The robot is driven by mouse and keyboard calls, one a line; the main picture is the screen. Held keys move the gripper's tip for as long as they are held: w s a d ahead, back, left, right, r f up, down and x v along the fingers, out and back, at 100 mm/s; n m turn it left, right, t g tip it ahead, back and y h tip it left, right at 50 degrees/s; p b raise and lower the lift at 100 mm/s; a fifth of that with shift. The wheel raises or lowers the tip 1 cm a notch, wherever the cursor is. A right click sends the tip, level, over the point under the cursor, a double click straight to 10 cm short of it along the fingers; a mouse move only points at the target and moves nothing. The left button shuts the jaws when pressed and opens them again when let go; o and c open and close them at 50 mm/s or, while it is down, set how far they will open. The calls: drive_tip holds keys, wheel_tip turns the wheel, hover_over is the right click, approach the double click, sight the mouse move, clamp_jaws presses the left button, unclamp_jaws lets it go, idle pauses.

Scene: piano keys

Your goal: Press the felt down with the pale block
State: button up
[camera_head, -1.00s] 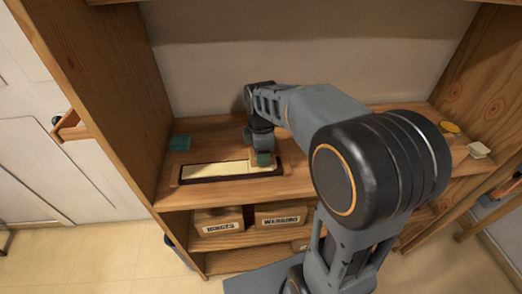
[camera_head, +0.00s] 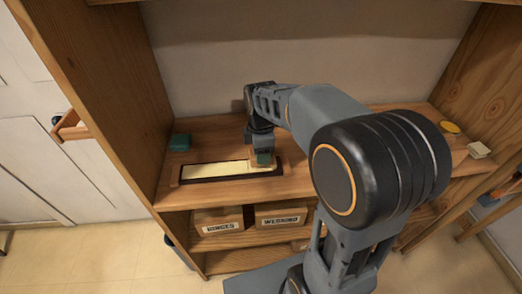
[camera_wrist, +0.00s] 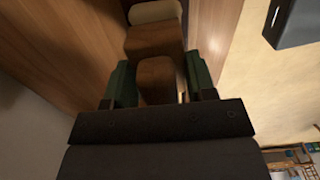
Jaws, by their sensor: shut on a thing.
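A long cream strip (camera_head: 215,170), which looks like the felt, lies in a dark-edged wooden frame (camera_head: 232,178) on the shelf in the head view. My gripper (camera_head: 263,158), with green fingertips, is over the strip's right end. It is shut on the pale block (camera_head: 253,155), whose edge shows beside the fingers. In the wrist view the block (camera_wrist: 157,80) looks brown in shadow between the green fingers (camera_wrist: 160,85). The block is at or close to the strip; I cannot tell whether they touch.
A green block (camera_head: 180,142) stands behind the frame at left. A yellow disc (camera_head: 450,127) and a pale piece (camera_head: 479,150) lie at far right. Tall wooden side panels bound the shelf. Labelled boxes (camera_head: 218,219) stand on the shelf below.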

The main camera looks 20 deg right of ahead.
drive_tip(key=shift+s+f, duration=0.1)
wheel_tip(320, 180, up, 8)
drive_tip(key=p, duration=0.7)
idle(0.7)
